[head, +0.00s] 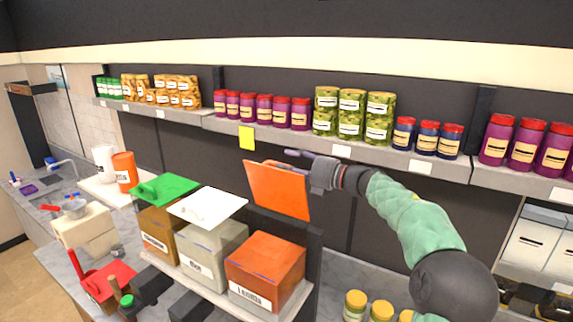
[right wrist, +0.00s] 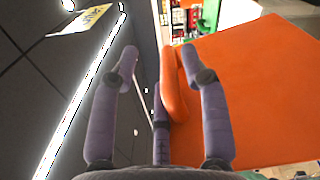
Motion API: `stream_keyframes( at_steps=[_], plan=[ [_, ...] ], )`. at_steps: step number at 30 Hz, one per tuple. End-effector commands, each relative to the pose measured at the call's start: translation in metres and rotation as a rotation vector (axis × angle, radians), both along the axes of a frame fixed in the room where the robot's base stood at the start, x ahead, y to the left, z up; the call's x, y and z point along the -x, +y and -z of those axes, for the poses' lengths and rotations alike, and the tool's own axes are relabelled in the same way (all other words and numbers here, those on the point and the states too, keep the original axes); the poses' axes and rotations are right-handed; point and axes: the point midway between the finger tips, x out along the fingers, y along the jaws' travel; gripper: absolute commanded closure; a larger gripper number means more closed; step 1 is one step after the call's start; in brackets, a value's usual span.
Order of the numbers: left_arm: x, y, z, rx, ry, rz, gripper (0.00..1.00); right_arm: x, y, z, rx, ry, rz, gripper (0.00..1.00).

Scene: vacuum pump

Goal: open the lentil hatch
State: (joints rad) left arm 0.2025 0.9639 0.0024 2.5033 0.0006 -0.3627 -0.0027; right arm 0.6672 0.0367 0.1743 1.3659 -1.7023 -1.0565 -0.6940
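The lid also fills the right of the right wrist view (right wrist: 260,95). An orange handle (right wrist: 173,88) sticks out from the lid. My right gripper (head: 290,160) is at the lid's upper edge. Its purple fingers (right wrist: 157,65) are spread, with the handle between them; contact with it is unclear.
The white-lidded bin (head: 212,248) and green-lidded bin (head: 160,225) stand to the left, their lids tilted. A long shelf (head: 270,134) with several jars and cans runs just behind and above my right gripper. Yellow-lidded jars (head: 355,304) stand at the bottom right.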

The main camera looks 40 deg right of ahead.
Motion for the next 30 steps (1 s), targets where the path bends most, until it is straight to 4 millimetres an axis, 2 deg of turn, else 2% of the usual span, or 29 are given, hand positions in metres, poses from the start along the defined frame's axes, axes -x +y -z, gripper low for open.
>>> stream_keyframes(
  at_steps=[1, 15, 21, 30],
  plan=[
    [0.0, 0.0, 0.001, 0.0, 0.0, 0.0, 0.6, 0.005, -0.006, 0.019, -0.002, 0.03, 0.007, 0.59],
    [0.0, 0.0, 0.001, 0.0, 0.0, 0.0, 0.6, 0.086, -0.034, 0.007, 0.003, 0.012, 0.008, 0.59],
    [0.0, 0.0, 0.0, 0.0, 0.0, 0.0, 0.6, 0.101, -0.038, 0.003, 0.004, 0.006, 0.004, 0.59],
    [0.0, 0.0, 0.0, 0.0, 0.0, 0.0, 0.6, 0.103, -0.039, 0.001, 0.005, 0.003, 0.003, 0.59]
  ],
)
